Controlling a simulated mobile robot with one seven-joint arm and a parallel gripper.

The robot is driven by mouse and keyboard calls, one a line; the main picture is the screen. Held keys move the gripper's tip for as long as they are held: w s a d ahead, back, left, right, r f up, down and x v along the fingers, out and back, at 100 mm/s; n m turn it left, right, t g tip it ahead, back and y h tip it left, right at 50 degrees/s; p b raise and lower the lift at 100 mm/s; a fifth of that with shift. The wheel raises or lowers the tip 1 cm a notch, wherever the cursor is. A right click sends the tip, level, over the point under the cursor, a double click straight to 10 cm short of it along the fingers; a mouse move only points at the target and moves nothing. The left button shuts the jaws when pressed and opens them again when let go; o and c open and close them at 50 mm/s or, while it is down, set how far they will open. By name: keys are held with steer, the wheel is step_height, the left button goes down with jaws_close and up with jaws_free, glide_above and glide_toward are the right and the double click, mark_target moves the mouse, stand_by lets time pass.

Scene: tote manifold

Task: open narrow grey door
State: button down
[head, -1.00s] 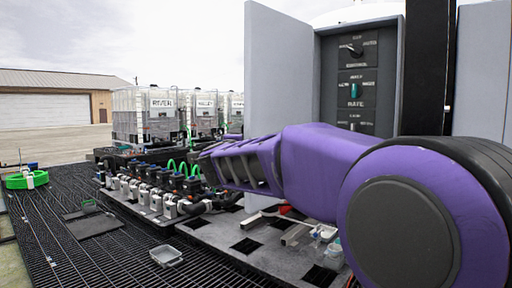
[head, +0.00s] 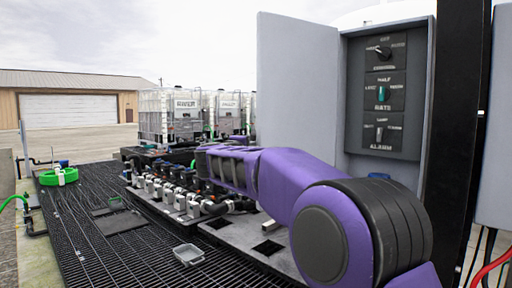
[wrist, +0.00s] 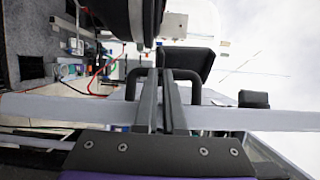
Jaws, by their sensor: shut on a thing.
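In the wrist view my gripper (wrist: 161,80) is shut on a black U-shaped handle (wrist: 131,86), with its fingers at the handle's middle. The handle stands out from a pale grey door (wrist: 60,107), seen nearly edge-on as a long strip across the view. In the head view a tall grey door panel (head: 298,85) stands swung out at the left of an open switch cabinet (head: 345,130). My arm passes in front of its lower part. My fingers cannot be made out there, and I cannot tell whether this panel is the one I hold.
The cabinet holds a panel of switches (head: 383,95). A black post (head: 455,140) and another grey panel (head: 495,160) stand to its right. Several valves (head: 180,195) and white totes (head: 175,115) lie beyond my arm. A small tray (head: 187,254) sits on the open grating at left.

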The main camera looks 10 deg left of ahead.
steer(key=shift+d+f, duration=0.15)
steer(key=shift+f, duration=0.05)
